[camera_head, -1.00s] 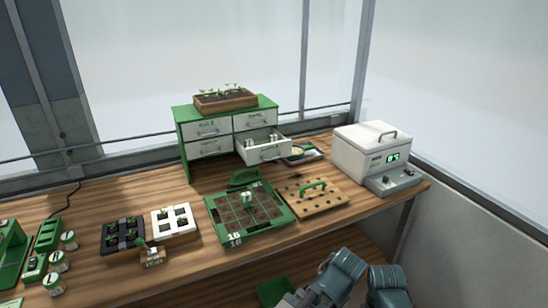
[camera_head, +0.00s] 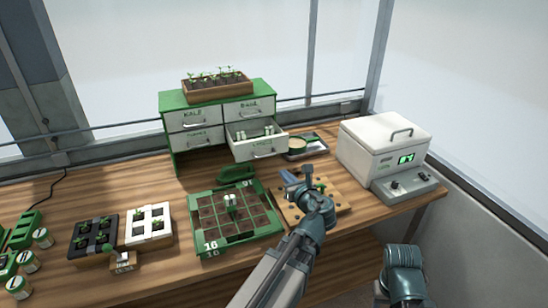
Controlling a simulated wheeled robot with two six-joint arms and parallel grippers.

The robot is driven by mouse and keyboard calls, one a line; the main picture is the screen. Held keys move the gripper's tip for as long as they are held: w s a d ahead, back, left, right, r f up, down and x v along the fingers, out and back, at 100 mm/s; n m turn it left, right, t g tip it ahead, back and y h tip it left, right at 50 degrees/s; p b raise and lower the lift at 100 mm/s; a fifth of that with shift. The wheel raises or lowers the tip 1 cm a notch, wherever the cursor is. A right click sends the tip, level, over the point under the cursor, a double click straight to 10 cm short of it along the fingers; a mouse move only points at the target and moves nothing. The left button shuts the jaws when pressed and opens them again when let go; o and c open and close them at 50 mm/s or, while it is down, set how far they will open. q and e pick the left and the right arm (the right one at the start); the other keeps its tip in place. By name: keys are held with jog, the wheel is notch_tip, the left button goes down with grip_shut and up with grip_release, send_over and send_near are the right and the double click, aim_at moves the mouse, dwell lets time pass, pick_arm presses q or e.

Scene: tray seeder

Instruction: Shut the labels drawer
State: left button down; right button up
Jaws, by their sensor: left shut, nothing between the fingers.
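The green and white drawer cabinet (camera_head: 170,152) stands at the back of the bench. Its lower right drawer (camera_head: 272,149) is pulled out, with small white and green items inside; its front lettering is too small to read surely. The other drawers are shut. My left gripper (camera_head: 291,179) is shut and empty, in front of and to the right of the open drawer, above the peg board and apart from the drawer front. My right gripper is not in view; only part of that arm shows at the lower right.
A wooden planter (camera_head: 219,91) sits on the cabinet. A green seed tray (camera_head: 208,240) lies in front of it. The wooden peg board (camera_head: 341,190) is under my left gripper. A small dish tray (camera_head: 304,148) lies right of the drawer, and a white box machine (camera_head: 366,150) stands farther right.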

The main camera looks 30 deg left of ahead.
aim_at(256, 137)
pick_arm(q)
jog(key=b+x, duration=0.3)
jog(key=x, duration=1.1)
jog(key=shift+s, duration=0.1)
jog(key=r+x, duration=0.1)
jog(key=x, duration=0.4)
jog(key=r+x, duration=0.1)
jog(key=x, duration=0.4)
jog(key=r+x, duration=0.1)
jog(key=x, duration=0.4)
jog(key=shift+w+a, duration=0.25)
jog(key=shift+w, duration=0.1)
jog(key=shift+w+a+r, duration=0.1)
jog(key=shift+w+a, duration=0.1)
jog(key=shift+a, duration=0.05)
jog(key=shift+r, duration=0.1)
jog(key=p+v, duration=0.3)
jog(key=v, duration=1.1)
jog(key=shift+s+d, duration=0.1)
jog(key=shift+d, duration=0.15)
